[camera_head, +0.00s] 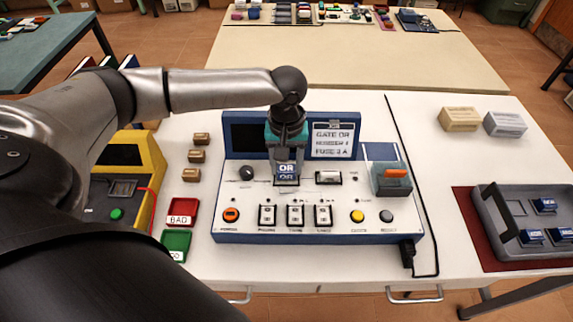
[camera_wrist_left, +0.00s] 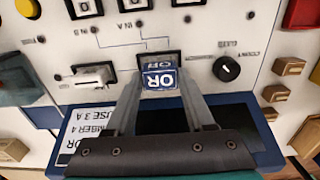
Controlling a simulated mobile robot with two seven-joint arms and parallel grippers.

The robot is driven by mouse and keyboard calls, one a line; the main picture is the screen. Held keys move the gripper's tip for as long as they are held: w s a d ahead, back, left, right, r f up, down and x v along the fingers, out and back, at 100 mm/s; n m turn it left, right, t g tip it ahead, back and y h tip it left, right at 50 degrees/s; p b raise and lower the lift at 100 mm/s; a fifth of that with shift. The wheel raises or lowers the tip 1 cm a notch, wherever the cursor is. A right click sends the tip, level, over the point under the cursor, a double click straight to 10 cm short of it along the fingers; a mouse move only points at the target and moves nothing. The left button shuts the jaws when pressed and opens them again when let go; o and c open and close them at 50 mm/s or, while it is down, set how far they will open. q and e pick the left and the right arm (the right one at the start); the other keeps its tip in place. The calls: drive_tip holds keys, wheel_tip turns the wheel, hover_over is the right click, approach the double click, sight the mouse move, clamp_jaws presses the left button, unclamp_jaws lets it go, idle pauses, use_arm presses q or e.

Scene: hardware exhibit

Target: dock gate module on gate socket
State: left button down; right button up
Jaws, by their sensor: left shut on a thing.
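The gate module (camera_head: 287,172) is a small blue block with a white label reading OR. My left gripper (camera_head: 287,158) points down and is shut on it, over the middle of the white and blue console (camera_head: 330,228). In the left wrist view the module (camera_wrist_left: 160,80) sits between the two fingers, and the dark-framed gate socket (camera_wrist_left: 160,56) shows right at its edge. The module covers most of the socket, and I cannot tell whether it is seated or just above. My right gripper is not in view.
The console has a label card (camera_head: 332,140) reading GATE OR, a dark knob (camera_head: 247,173), switches and an orange-topped box (camera_head: 392,179). A grey tray (camera_head: 497,228) with several blue modules stands right. Small tan blocks (camera_head: 197,156) and red (camera_head: 182,214) and green trays lie left.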

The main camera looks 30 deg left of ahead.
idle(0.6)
use_arm(q)
drive_tip(key=shift+p, duration=0.75)
idle(0.6)
drive_tip(key=shift+p, duration=0.75)
drive_tip(key=shift+f, duration=0.7)
drive_tip(key=c, duration=0.5)
unclamp_jaws()
drive_tip(key=shift+c, duration=0.2)
drive_tip(key=shift+r, duration=0.1)
